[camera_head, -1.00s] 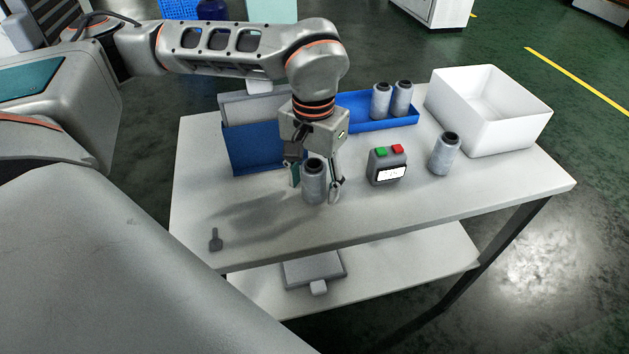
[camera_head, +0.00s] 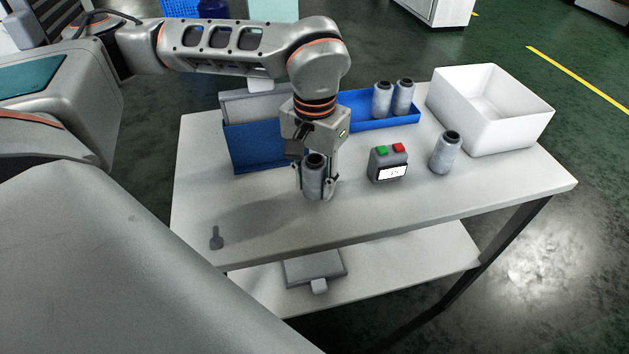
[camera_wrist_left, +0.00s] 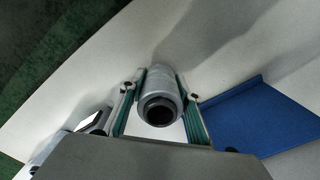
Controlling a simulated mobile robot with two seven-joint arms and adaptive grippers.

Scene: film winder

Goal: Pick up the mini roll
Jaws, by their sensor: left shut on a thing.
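A grey mini roll (camera_head: 314,178) stands upright on the white table (camera_head: 400,210), left of the middle in the head view. My left gripper (camera_head: 315,184) points down over it and is shut on it, with a finger on each side. In the left wrist view the roll (camera_wrist_left: 158,83) sits between the teal-lined fingers of the left gripper (camera_wrist_left: 160,100), its dark hollow end facing the camera. Another similar roll (camera_head: 445,153) stands at the right, and two more rolls (camera_head: 392,99) stand in the blue tray at the back. The right gripper does not show.
A small box with green and red buttons (camera_head: 388,164) stands right of the gripper. A white bin (camera_head: 520,125) is at the back right, a blue bin (camera_head: 255,148) behind the gripper, and a blue tray (camera_head: 375,124) at the back. A small dark tool (camera_head: 216,238) lies front left.

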